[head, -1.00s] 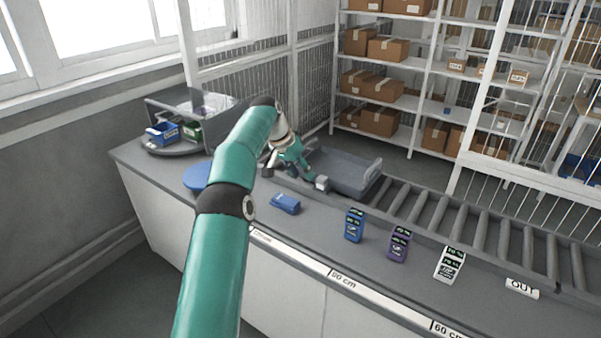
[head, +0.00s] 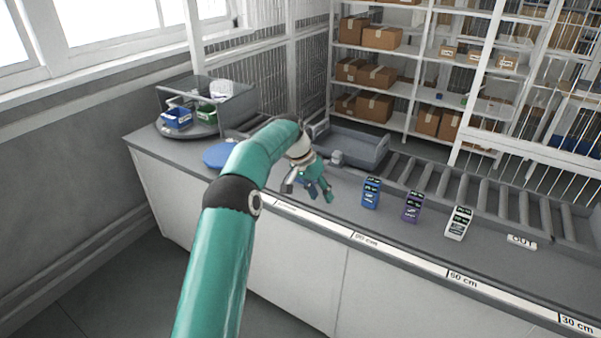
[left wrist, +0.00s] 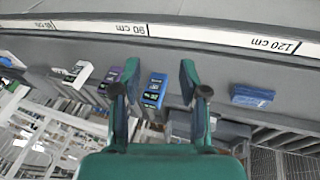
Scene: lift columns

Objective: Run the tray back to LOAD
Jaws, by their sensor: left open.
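The grey tray (head: 368,147) sits at the left end of the roller conveyor, behind my left gripper. A small light-grey block (head: 337,157) is at its near side. My left gripper (head: 320,193) is open and empty, in front of the tray and above the counter, apart from the tray. In the left wrist view its two fingers (left wrist: 160,92) are spread, with a blue upright block (left wrist: 154,90) beyond them. A flat blue item (left wrist: 252,96) lies off to one side there; in the head view the gripper mostly hides it. No LOAD marking is readable. My right gripper is out of view.
Blue, purple (head: 413,206) and white (head: 459,223) upright blocks stand along the counter. An OUT sign (head: 521,242) lies further right. The conveyor rollers (head: 470,188) right of the tray are bare. A blue disc (head: 218,155) and a covered turntable with bins (head: 178,118) are at the left.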

